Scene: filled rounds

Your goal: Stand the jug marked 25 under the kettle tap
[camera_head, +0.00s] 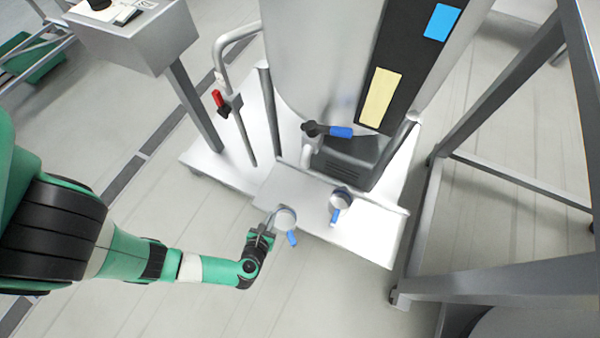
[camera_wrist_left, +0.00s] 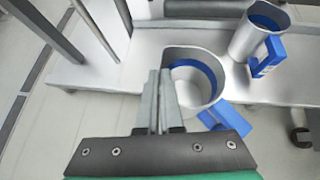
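Two grey metal jugs with blue handles are in view; I cannot read a number on either. The near jug (camera_head: 287,219) is at the platform's front edge and shows large in the left wrist view (camera_wrist_left: 192,95), with a blue band inside. My left gripper (camera_head: 268,224) is at its left side, its fingers (camera_wrist_left: 158,98) close together at the wall and seemingly shut on it. The other jug (camera_head: 341,198) stands to the right, handle toward the front; it also shows in the left wrist view (camera_wrist_left: 254,38). The kettle tap (camera_head: 318,130), dark with a blue lever, is behind them.
The white platform (camera_head: 375,225) carries the big steel kettle (camera_head: 315,50). A post with a red-handled valve (camera_head: 222,100) stands at left. A grey metal frame (camera_head: 480,185) rises close on the right. The floor in front is clear.

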